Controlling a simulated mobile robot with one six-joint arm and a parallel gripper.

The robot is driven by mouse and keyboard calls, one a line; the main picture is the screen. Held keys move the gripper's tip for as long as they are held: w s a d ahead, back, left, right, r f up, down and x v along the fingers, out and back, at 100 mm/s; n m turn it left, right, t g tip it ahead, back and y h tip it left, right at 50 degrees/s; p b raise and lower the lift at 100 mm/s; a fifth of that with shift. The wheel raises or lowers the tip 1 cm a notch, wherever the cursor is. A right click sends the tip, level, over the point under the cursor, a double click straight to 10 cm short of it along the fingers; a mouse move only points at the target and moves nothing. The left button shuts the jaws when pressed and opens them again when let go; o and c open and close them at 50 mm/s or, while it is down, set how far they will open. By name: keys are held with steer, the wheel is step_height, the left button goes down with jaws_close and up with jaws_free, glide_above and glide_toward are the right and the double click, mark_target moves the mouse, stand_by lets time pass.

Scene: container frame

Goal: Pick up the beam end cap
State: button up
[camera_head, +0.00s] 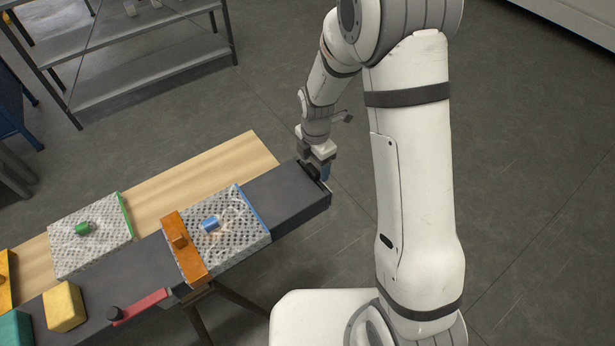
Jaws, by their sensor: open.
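My gripper (316,168) is open at the right end of a long dark grey beam (285,198), pointing down. A small dark piece (311,170) shows at the beam's end, right beside the fingers; it may be the beam end cap, but it is too small and partly hidden to be sure. I cannot tell whether the fingers touch it or stand around it. A bluish patch shows at the lower fingertip.
A patterned grey plate (235,244) with a blue knob lies across the beam, beside an orange block (186,250). Another plate (75,250) has a green knob. Yellow (64,306) and teal blocks and a red bar (140,306) lie left. Open floor lies right.

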steer(key=shift+f, duration=1.05)
steer(key=c, duration=1.3)
